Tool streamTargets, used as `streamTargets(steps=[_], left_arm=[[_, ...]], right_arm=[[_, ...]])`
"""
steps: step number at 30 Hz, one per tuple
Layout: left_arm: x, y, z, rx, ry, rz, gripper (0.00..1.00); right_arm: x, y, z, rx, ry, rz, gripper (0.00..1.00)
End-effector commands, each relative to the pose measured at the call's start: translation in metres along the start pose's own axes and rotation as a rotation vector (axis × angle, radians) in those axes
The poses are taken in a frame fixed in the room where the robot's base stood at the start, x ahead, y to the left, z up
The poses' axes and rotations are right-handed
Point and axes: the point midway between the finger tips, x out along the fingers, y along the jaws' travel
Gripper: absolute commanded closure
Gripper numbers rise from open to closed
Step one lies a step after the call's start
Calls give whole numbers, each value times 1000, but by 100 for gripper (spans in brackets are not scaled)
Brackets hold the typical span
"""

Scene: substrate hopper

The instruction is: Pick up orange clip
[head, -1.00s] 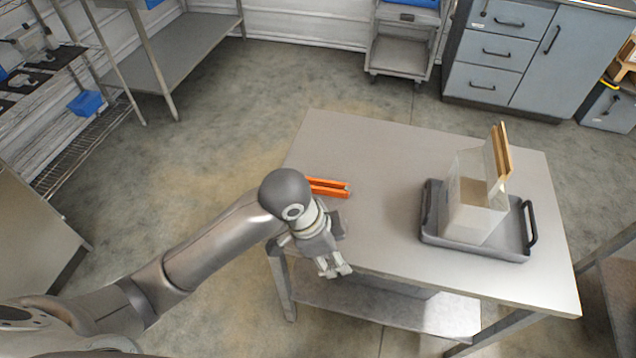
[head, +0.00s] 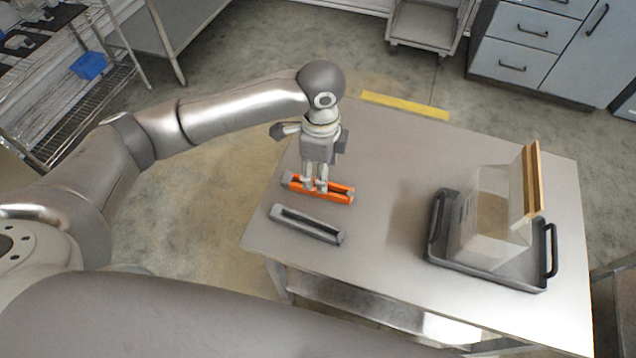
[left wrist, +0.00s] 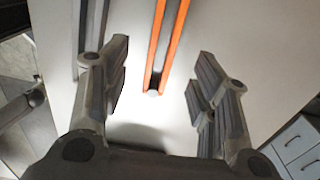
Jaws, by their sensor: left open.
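The orange clip (head: 336,194) is a long narrow channel lying on the table's left part. In the left wrist view the orange clip (left wrist: 165,45) runs up between and beyond the two open fingers. My left gripper (head: 315,188) is over the clip in the head view, fingers pointing down and covering part of it. In the left wrist view my left gripper (left wrist: 160,85) is open and empty, with clear space between each finger and the clip. My right gripper is not in view.
A grey clip (head: 307,224) lies in front of the orange one. A dark tray (head: 436,250) on the right of the table (head: 390,160) holds a translucent hopper (head: 485,215) with a wooden edge. The table's middle is clear.

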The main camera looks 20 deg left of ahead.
Motion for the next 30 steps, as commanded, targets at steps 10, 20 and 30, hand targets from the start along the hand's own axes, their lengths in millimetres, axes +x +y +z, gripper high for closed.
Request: streamTargets(steps=[10,20,30], left_arm=[[35,0,-7,1,1,1,45],[65,0,-9,1,1,-3,45],[65,0,-9,1,1,-3,68]], right_arm=[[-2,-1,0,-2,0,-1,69],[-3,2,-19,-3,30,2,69],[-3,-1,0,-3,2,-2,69]])
